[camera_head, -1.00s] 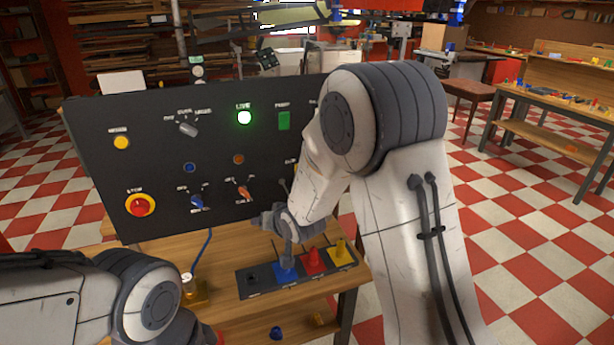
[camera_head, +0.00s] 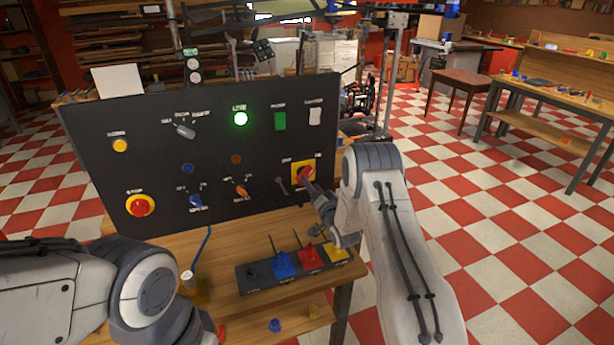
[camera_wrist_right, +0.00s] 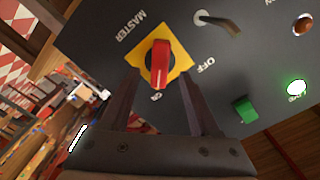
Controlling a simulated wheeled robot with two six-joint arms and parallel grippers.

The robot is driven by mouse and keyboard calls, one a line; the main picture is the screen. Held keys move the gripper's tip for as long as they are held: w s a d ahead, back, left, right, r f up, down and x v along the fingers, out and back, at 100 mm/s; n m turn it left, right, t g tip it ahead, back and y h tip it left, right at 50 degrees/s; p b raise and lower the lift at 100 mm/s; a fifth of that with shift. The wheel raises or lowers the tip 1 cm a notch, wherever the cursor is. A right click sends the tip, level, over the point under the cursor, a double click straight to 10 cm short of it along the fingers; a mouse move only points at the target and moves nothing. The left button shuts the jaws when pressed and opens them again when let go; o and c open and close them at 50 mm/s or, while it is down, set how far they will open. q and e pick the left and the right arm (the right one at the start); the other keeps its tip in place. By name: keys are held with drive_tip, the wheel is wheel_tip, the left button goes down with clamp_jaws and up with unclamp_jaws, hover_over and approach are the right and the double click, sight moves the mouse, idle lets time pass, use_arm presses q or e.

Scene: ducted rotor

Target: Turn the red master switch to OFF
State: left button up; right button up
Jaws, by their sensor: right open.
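The red master switch (camera_wrist_right: 160,62) sits on a yellow plate (camera_wrist_right: 178,38) on the black panel. In the right wrist view its handle lies along the line to the ON label; the OFF label is to the right. In the head view the switch (camera_head: 303,174) is at the panel's lower right, partly covered by my gripper. My right gripper (camera_wrist_right: 157,76) is open, its two fingers either side of the handle and apart from it, as far as I can tell. It shows in the head view (camera_head: 312,187) in front of the switch. My left gripper is out of view.
The panel (camera_head: 90,160) also has a lit green lamp (camera_head: 240,119), a red stop button (camera_head: 140,205) and small knobs. A grey toggle (camera_head: 281,184) stands left of the switch. Blue, red and yellow levers (camera_head: 309,256) stand on the table below.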

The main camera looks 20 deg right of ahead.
drive_tip(key=shift+w+a+p, duration=0.1)
drive_tip(key=shift+w+p, duration=0.4)
drive_tip(key=shift+w, duration=1.7)
clamp_jaws()
